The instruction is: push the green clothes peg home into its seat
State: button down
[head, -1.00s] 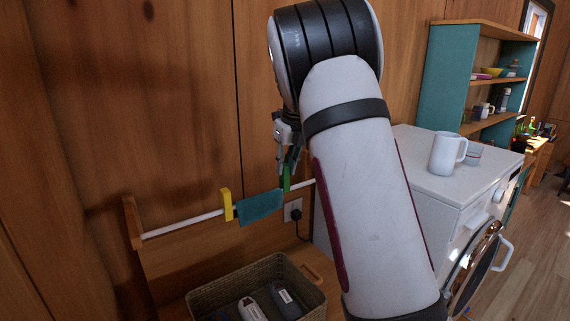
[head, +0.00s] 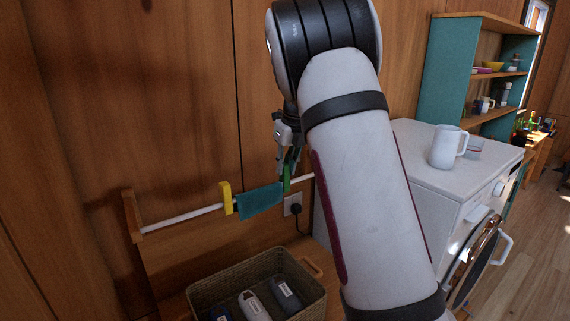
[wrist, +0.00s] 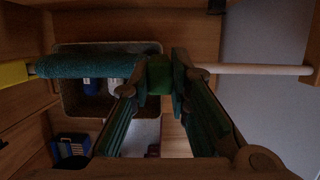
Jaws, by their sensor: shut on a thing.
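The green clothes peg (head: 287,179) is at the white rail (head: 180,219), just right of the teal cloth (head: 261,201) hanging there. My gripper (head: 287,165) points down over the rail and is shut on the peg. In the wrist view the green peg (wrist: 159,76) sits between my gripper's fingertips (wrist: 160,68), in line with the rail (wrist: 250,69) and beside the cloth's right end (wrist: 90,66). I cannot tell how far the peg is down on the rail. A yellow peg (head: 226,198) is on the rail at the cloth's left edge.
A woven basket (head: 208,295) with several items stands below the rail. A socket with a plug (head: 294,205) is on the wall behind.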

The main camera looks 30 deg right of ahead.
jog(key=shift+f, duration=0.3)
jog(key=c, duration=1.4)
grip_release()
jog(key=v, duration=1.2)
